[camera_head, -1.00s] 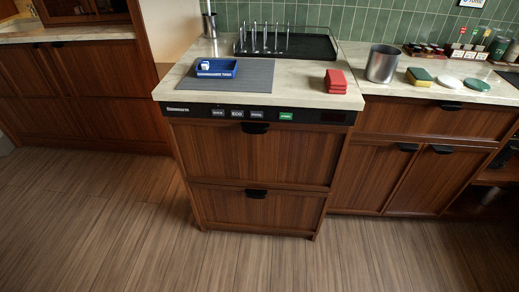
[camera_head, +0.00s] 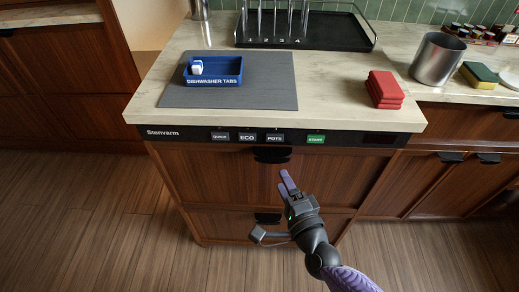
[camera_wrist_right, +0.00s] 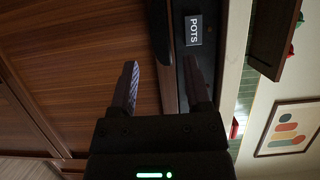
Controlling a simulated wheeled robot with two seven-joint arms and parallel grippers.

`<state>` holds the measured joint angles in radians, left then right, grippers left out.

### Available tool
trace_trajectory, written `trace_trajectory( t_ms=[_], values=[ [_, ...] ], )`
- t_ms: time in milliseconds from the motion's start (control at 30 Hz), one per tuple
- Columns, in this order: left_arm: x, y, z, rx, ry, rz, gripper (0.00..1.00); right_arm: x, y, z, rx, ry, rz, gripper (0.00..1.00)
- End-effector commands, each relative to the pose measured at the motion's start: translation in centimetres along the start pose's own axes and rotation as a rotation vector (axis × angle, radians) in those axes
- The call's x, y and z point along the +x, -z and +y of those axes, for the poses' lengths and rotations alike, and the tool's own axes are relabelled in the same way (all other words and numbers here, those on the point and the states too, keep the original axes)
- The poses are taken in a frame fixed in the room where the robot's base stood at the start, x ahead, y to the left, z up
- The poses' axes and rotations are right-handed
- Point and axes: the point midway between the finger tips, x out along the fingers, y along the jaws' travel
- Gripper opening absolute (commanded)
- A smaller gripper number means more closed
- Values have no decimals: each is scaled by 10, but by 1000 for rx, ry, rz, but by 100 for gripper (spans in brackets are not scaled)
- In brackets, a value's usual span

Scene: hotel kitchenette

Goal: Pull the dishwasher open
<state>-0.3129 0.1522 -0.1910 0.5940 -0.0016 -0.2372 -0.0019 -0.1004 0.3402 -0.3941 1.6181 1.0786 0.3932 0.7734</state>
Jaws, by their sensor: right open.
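The dishwasher (camera_head: 210,175) has a wooden front, shut under the counter. A black control strip (camera_head: 355,139) with QUICK, ECO, POTS and green START buttons runs along its top edge. A black handle (camera_head: 272,155) sits just below the strip. A second black handle (camera_head: 267,218) is on the lower panel, partly beside my arm. My right gripper (camera_head: 286,180) is open and empty, in front of the upper panel, slightly below and right of the upper handle. In the right wrist view its fingers (camera_wrist_right: 160,80) are apart near the strip's POTS label (camera_wrist_right: 194,30). My left gripper is not in view.
On the counter (camera_head: 330,100) are a grey mat (camera_head: 275,90) with a blue dishwasher-tab box (camera_head: 213,77), red cloths (camera_head: 384,88), a metal cup (camera_head: 436,59) and a black rack tray (camera_head: 345,32). Wooden floor (camera_head: 90,215) is clear at the left.

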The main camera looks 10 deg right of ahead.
Motion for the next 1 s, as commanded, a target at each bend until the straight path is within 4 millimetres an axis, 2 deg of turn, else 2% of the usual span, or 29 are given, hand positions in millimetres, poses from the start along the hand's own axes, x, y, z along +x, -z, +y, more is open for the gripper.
trace_trajectory(
  t_ms=[100,300,433,700,733,767,1000],
  values=[
    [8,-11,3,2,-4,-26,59,31,0,2,0,3,2,62],
    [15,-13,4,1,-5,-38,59,66,0,3,-3,-1,1,62],
    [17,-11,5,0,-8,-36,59,76,0,2,-4,-3,0,62],
    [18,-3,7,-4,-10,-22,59,78,0,1,-5,-3,-1,62],
    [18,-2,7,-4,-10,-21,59,78,0,1,-5,-3,-1,60],
    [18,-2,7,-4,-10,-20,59,78,0,1,-5,-3,-1,53],
    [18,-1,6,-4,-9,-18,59,78,0,2,-6,-4,-1,2]
  ],
)
